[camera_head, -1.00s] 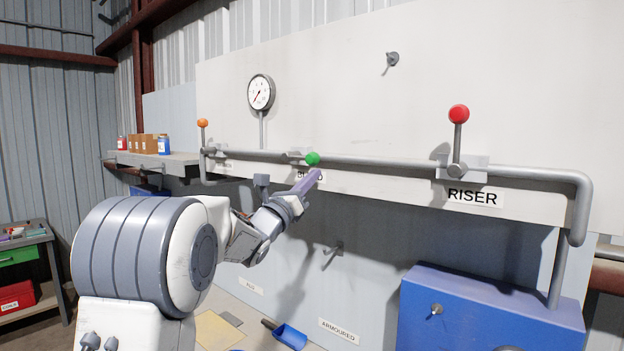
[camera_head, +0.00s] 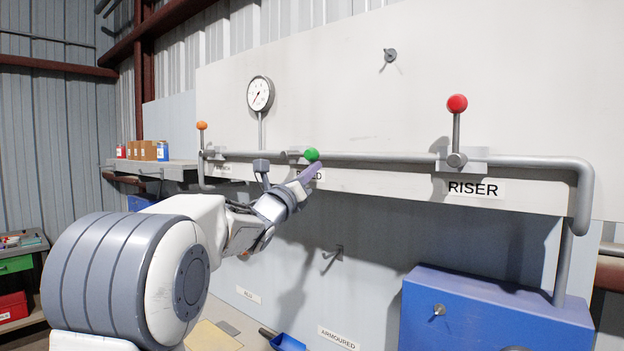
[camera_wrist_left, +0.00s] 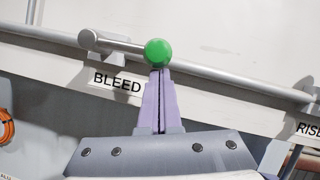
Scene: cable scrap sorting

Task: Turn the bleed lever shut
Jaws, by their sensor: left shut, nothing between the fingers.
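The bleed lever has a green ball knob (camera_head: 312,154) and lies along the pipe in the head view, its arm pointing right from the pivot. In the left wrist view the knob (camera_wrist_left: 158,52) is at the end of a grey lever arm (camera_wrist_left: 122,45), above and right of the BLEED label (camera_wrist_left: 117,84). My left gripper (camera_head: 312,170) is shut and empty, its purple fingertips just below the knob. In the wrist view the fingertips (camera_wrist_left: 160,72) meet the knob's lower edge; I cannot tell if they touch. My right gripper is not in view.
The riser lever with a red knob (camera_head: 457,104) stands upright at the right. An orange-knobbed lever (camera_head: 201,126) stands upright at the left. A gauge (camera_head: 260,94) rises above the pipe (camera_head: 380,159). A blue cabinet (camera_head: 490,310) stands below right.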

